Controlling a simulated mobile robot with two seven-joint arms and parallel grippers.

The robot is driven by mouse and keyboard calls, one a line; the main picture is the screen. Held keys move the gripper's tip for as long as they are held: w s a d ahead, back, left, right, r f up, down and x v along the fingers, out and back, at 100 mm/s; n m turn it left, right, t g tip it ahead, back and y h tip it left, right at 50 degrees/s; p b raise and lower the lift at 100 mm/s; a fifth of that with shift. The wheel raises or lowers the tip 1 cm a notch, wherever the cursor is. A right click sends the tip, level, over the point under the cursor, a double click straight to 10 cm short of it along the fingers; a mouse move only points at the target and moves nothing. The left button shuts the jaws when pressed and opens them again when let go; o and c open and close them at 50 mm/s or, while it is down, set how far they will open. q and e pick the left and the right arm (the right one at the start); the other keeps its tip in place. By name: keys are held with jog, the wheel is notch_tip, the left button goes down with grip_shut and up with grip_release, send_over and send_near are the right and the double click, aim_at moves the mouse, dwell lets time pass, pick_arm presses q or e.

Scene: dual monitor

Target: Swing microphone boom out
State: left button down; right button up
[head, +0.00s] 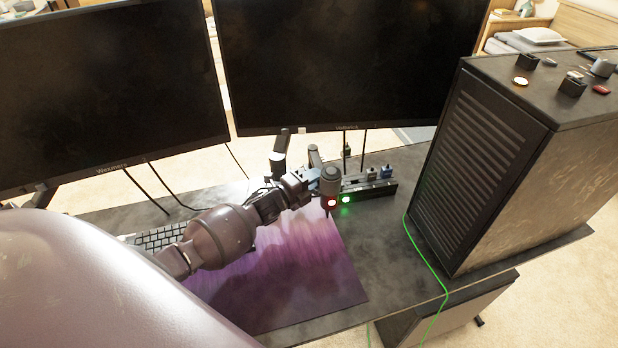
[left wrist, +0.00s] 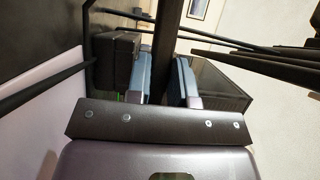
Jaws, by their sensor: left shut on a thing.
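A grey microphone (head: 331,180) with a red light stands at the back of the desk, below the right-hand monitor. My left gripper (head: 309,176) is just left of it, reaching over the purple mat. In the left wrist view the two blue finger pads (left wrist: 163,82) are on either side of a dark bar, which looks like the microphone boom (left wrist: 168,38). The gripper is shut on this bar. In the head view the gripper and wrist hide much of the boom. My right gripper is not in view.
Two monitors (head: 345,65) stand behind the arm. A black hub (head: 376,190) with a green light lies right of the microphone. A large computer case (head: 480,170) stands at the right, with a green cable (head: 432,268) before it. The front of the mat (head: 310,290) is clear.

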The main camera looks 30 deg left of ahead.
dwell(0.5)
pick_arm(q)
jog(key=c, duration=1)
grip_release()
jog(key=shift+w+d, duration=0.15)
jog(key=v, duration=1.1)
jog(key=shift+d+r+p, duration=0.1)
jog(key=shift+p, duration=0.25)
